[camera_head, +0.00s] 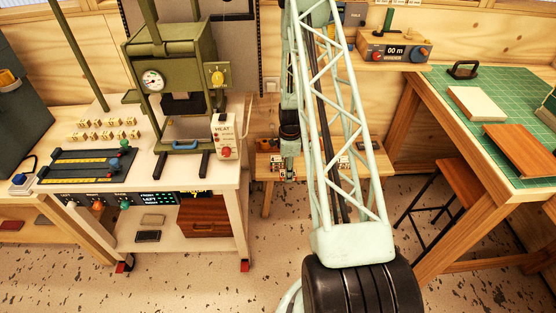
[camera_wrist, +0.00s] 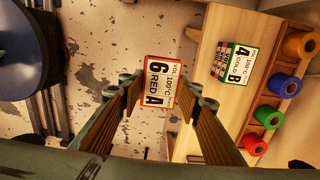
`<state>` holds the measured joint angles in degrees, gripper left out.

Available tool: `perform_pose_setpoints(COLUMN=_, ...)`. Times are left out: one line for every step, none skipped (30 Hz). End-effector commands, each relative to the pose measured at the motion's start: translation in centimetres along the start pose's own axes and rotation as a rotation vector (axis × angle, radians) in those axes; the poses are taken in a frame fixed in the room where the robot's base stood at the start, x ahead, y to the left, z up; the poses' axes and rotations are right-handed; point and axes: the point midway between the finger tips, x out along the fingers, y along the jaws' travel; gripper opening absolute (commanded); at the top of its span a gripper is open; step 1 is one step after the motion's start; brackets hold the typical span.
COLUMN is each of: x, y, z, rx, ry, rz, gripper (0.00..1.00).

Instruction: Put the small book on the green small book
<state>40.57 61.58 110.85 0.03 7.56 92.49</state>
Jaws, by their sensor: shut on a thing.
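A small book with a white label reading "6 RED A" and an orange-red border (camera_wrist: 157,86) is between the fingertips of my gripper (camera_wrist: 163,90) in the wrist view. My gripper is shut on it and holds it with the floor behind it. A second small book with a white label reading "4 GOLD B" (camera_wrist: 236,62) and a green edge lies on a wooden bench top, right of my gripper and apart from it. In the head view my gripper (camera_head: 289,168) hangs at the low wooden bench, too small there to show the held book clearly.
A rack of orange, blue, green and red rolls (camera_wrist: 268,116) stands on the bench beside the second book. In the head view, a green press (camera_head: 170,60) stands on a white table at left. A table with a green mat (camera_head: 455,90) is at right.

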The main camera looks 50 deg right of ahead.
Motion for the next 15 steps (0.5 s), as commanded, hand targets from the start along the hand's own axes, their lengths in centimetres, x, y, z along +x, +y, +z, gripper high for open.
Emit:
perform_pose_setpoints(x=-0.5, y=0.1, z=0.7, rx=-0.003, ry=0.0, rz=0.0, gripper=0.2)
perform_pose_setpoints(x=-0.7, y=0.2, z=1.0, rx=-0.002, ry=0.0, rz=0.0, gripper=0.2)
perform_pose_setpoints(x=-0.9, y=0.2, z=1.4, rx=-0.001, ry=0.0, rz=0.0, gripper=0.2)
perform_pose_setpoints(x=-1.1, y=0.2, z=1.7, rx=-0.001, ry=0.0, rz=0.0, gripper=0.2)
perform_pose_setpoints(x=-1.2, y=0.3, z=1.9, rx=-0.001, ry=0.0, rz=0.0, gripper=0.2)
perform_pose_setpoints(x=-1.4, y=0.3, z=2.1, rx=-0.001, ry=0.0, rz=-0.001, gripper=0.2)
perform_pose_setpoints(x=-1.5, y=0.3, z=2.2, rx=-0.001, ry=0.0, rz=-0.001, gripper=0.2)
perform_pose_setpoints(x=-1.5, y=0.3, z=2.3, rx=-0.001, ry=0.0, rz=-0.001, gripper=0.2)
perform_pose_setpoints(x=-1.6, y=0.3, z=2.4, rx=0.0, ry=0.0, rz=0.0, gripper=0.2)
perform_pose_setpoints(x=-1.6, y=0.4, z=2.5, rx=0.0, ry=0.0, rz=0.0, gripper=0.2)
perform_pose_setpoints(x=-1.6, y=0.4, z=2.5, rx=0.0, ry=0.0, rz=0.0, gripper=0.2)
perform_pose_setpoints(x=-1.6, y=0.4, z=2.5, rx=0.0, ry=0.0, rz=0.0, gripper=0.2)
perform_pose_setpoints(x=-1.6, y=0.4, z=2.5, rx=0.0, ry=0.0, rz=0.0, gripper=0.2)
perform_pose_setpoints(x=-1.6, y=0.4, z=2.5, rx=0.0, ry=0.0, rz=0.0, gripper=0.2)
perform_pose_setpoints(x=-1.6, y=0.4, z=2.5, rx=0.0, ry=0.0, rz=0.0, gripper=0.2)
